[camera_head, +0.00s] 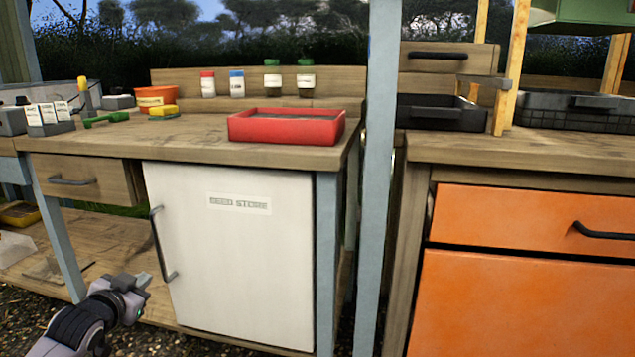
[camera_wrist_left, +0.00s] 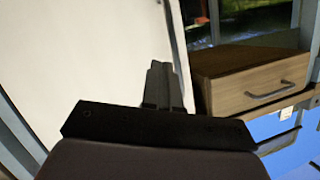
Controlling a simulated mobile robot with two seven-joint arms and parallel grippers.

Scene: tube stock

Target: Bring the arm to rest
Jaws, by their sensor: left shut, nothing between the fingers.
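My left gripper (camera_head: 143,280) is low at the left in the head view, in front of the bench and near the lower left edge of the white seed-store door (camera_head: 240,285). Its fingers are together with nothing between them. In the left wrist view the shut fingers (camera_wrist_left: 161,85) point toward the white door (camera_wrist_left: 90,60). The door appears closed, and its handle (camera_head: 160,245) is just above and right of the fingers in the head view. I cannot tell whether the fingers touch anything. My right gripper is in neither view.
A wooden drawer (camera_head: 85,180) sits left of the door. On the bench top are a red tray (camera_head: 285,130), several capped jars and an orange pot (camera_head: 155,96). A grey-blue post (camera_head: 375,180) stands before the orange cabinet (camera_head: 530,300). A lower shelf (camera_head: 100,250) lies behind my gripper.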

